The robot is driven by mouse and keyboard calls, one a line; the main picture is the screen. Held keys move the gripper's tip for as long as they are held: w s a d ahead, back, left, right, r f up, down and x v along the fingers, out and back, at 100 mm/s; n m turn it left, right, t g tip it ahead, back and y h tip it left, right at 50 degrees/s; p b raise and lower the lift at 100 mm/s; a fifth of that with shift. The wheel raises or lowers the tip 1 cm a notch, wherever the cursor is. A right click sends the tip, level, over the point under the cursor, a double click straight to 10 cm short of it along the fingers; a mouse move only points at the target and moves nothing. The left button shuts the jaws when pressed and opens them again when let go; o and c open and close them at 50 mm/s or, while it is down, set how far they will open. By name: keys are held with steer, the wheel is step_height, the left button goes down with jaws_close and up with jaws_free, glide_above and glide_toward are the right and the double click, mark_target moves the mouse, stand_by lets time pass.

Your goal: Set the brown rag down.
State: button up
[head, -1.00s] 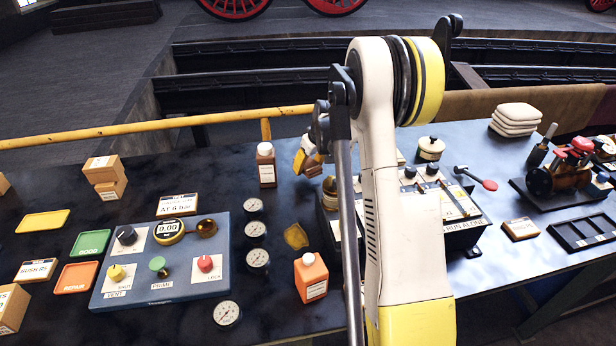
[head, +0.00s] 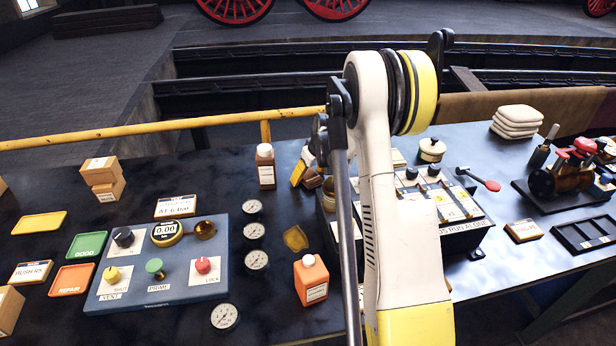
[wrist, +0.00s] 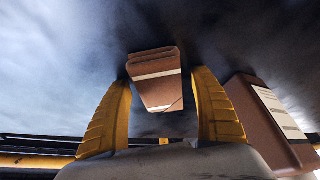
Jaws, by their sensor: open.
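The brown rag (head: 312,181) is a small folded brown bundle beside the dark control box in the head view. In the wrist view the rag (wrist: 156,82), with a pale stripe, sits between the yellow fingers of my gripper (wrist: 161,88). A narrow gap shows on each side of it, so the fingers are apart and not clamped on it. In the head view my gripper (head: 304,174) is low over the bench, its wrist partly hidden behind my arm. The rag appears to be at the bench top, but its underside is hidden.
A brown bottle (head: 265,168) stands close left of the gripper, also near the right finger in the wrist view (wrist: 268,120). The control box (head: 445,205) is close right. An orange bottle (head: 311,280), an ochre patch (head: 295,238) and gauges (head: 256,261) lie nearer.

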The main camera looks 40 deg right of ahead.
steer(key=p+v, duration=0.4)
steer(key=v, duration=0.9)
steer(key=s+a+r, duration=0.3)
steer(key=a+r, duration=0.2)
steer(key=a, duration=0.3)
steer(key=s+a+r, duration=0.3)
steer(key=a+r, duration=0.2)
steer(key=a, duration=0.2)
steer(key=s+a+t, duration=0.2)
steer(key=s+a, duration=1.4)
steer(key=s, duration=0.1)
steer(key=shift+s+r+n+t, duration=0.3)
steer(key=shift+r, duration=0.15)
steer(key=shift+f+b, duration=0.4)
steer(key=shift+b, duration=0.1)
